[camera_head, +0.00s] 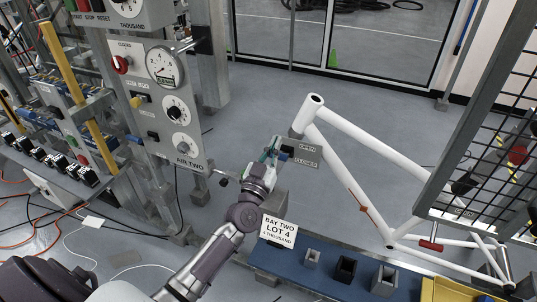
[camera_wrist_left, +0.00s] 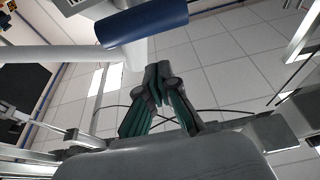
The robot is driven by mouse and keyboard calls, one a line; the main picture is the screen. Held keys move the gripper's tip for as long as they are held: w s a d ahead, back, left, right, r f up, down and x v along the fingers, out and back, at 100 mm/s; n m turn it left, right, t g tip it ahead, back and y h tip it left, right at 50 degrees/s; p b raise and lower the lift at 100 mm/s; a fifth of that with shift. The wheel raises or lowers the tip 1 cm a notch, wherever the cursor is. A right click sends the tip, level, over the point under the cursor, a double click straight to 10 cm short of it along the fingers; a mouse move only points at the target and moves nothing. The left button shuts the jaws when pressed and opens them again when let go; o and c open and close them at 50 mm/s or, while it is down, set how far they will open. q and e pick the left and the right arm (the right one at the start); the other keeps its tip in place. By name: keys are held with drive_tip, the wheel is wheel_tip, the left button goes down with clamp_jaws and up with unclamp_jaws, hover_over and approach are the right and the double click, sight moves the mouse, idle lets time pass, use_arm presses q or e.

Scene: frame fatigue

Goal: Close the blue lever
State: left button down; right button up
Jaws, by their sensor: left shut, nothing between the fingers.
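The blue lever (camera_head: 287,150) sits at the small grey plate (camera_head: 306,151) marked OPEN and CLOSED, beside the head of the white bike frame. It is small and partly hidden in the head view. In the left wrist view a blue cylinder (camera_wrist_left: 143,24), which looks like the lever's handle, crosses the top of the picture. My left gripper (camera_head: 269,154) is just left of the lever, with its fingers shut and empty. In the left wrist view its fingertips (camera_wrist_left: 159,84) are below the blue cylinder, with a visible gap. My right gripper does not show.
The white bike frame (camera_head: 345,177) stands right of the gripper. A gauge panel (camera_head: 159,104) stands left, and a black mesh guard (camera_head: 489,110) right.

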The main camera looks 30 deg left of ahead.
sight(280, 155)
use_arm(q)
drive_tip(key=shift+s+f, duration=0.15)
drive_tip(key=shift+f, duration=1.45)
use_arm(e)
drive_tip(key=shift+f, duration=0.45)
